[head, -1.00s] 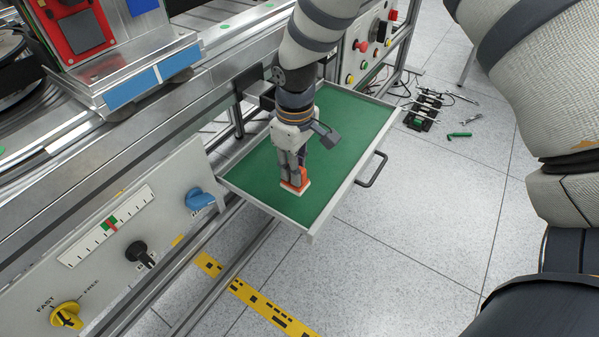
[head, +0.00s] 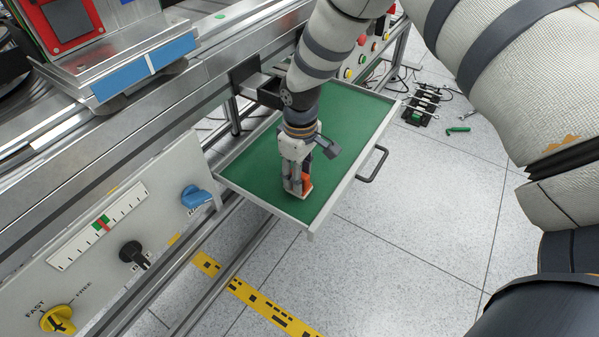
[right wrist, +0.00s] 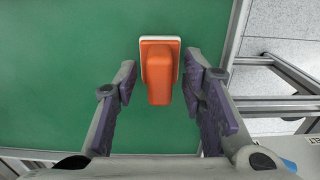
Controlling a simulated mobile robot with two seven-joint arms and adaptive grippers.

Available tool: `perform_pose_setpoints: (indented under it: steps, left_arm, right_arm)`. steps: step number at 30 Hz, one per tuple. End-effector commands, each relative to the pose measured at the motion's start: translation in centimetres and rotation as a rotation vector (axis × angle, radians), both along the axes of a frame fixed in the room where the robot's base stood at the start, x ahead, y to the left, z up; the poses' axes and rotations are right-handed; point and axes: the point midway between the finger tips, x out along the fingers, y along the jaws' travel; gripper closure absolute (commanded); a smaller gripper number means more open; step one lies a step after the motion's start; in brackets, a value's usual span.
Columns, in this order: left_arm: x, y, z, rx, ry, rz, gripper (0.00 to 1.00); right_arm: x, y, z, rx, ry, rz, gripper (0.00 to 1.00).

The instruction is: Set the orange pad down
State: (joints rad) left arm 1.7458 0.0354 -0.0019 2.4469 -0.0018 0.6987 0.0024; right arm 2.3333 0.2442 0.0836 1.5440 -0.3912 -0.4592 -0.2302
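The orange pad (right wrist: 158,80), an orange block with a pale base plate, stands on the green drawer floor; it also shows in the head view (head: 307,184), partly hidden by my fingers. My right gripper (right wrist: 160,82) is open around it. In the right wrist view there is a clear gap between the left finger and the pad, and a narrower one on the right. In the head view my right gripper (head: 297,188) points down over the near end of the drawer. My left gripper is not in view.
The pulled-out drawer (head: 262,207) has a low metal rim and a black handle (head: 373,164). Its green floor is otherwise bare. A panel with a blue knob (head: 197,198) and a yellow knob (head: 58,319) is at the left. Tools (head: 422,106) lie on the floor beyond.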

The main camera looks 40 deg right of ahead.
Motion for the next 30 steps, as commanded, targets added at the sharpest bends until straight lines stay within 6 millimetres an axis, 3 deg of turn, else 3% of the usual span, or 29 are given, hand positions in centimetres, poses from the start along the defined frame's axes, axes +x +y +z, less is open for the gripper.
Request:
perform_pose_setpoints:
  steps: [8,18,21,30]
  left_arm:
    - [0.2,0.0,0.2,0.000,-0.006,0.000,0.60]
    - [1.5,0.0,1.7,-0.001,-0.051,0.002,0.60]
    - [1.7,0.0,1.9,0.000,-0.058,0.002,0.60]
    - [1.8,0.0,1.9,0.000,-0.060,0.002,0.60]
  right_arm:
    - [0.1,0.0,0.7,0.000,-0.003,0.000,0.62]
    - [0.1,0.0,9.6,0.000,-0.010,-0.001,0.62]
    - [0.0,-0.1,11.3,0.000,-0.005,0.000,0.62]
    - [-0.1,0.0,12.4,0.000,0.002,0.000,0.62]
